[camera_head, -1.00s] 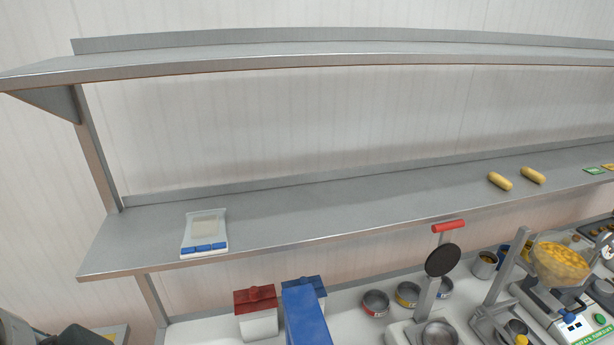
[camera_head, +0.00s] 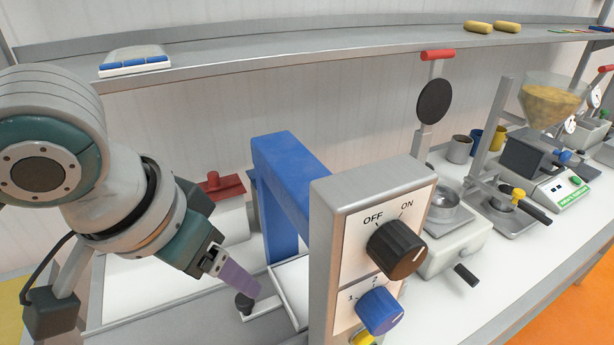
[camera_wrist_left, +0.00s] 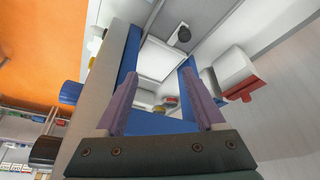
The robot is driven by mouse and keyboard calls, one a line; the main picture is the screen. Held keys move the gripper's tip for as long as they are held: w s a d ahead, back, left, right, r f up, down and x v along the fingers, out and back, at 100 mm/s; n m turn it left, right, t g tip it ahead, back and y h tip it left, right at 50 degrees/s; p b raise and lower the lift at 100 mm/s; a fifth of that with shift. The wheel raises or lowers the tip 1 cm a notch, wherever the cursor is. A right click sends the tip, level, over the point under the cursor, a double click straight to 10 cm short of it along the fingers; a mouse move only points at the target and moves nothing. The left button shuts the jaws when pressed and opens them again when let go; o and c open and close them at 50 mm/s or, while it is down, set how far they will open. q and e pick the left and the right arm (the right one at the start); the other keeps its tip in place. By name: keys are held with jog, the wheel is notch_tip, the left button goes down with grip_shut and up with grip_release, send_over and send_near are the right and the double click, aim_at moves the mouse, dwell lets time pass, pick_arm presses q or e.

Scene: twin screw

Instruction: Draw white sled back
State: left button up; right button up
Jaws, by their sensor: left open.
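The white sled (camera_head: 288,284) is a flat white plate low under the blue arch of a grey machine. A dark round knob (camera_head: 245,303) stands at its left end. My left gripper (camera_head: 240,279) has purple fingers and points down beside the knob, just above it; I cannot tell whether they touch. In the left wrist view the sled (camera_wrist_left: 160,60) lies beyond the open fingers (camera_wrist_left: 160,82), with the knob (camera_wrist_left: 183,34) at its far corner. My right gripper is out of view.
The blue arch (camera_head: 280,200) and the grey control panel (camera_head: 375,220), with black and blue dials, stand close to the right of my gripper. A red-lidded white box (camera_head: 222,205) is behind. A metal shelf (camera_head: 290,55) runs above. Scales and presses stand farther right.

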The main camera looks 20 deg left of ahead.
pick_arm(q)
jog(key=n+y+b, duration=0.1)
jog(key=n+b, duration=0.1)
jog(key=b, duration=0.5)
send_near(244, 299)
jog(key=b+x, duration=0.3)
jog(key=x, duration=0.4)
jog(key=shift+f, duration=0.15)
jog(key=shift+w+f, duration=0.25)
jog(key=shift+f, duration=0.45)
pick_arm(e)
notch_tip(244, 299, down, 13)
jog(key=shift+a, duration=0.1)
pick_arm(q)
jog(key=shift+a, duration=0.1)
grip_shut()
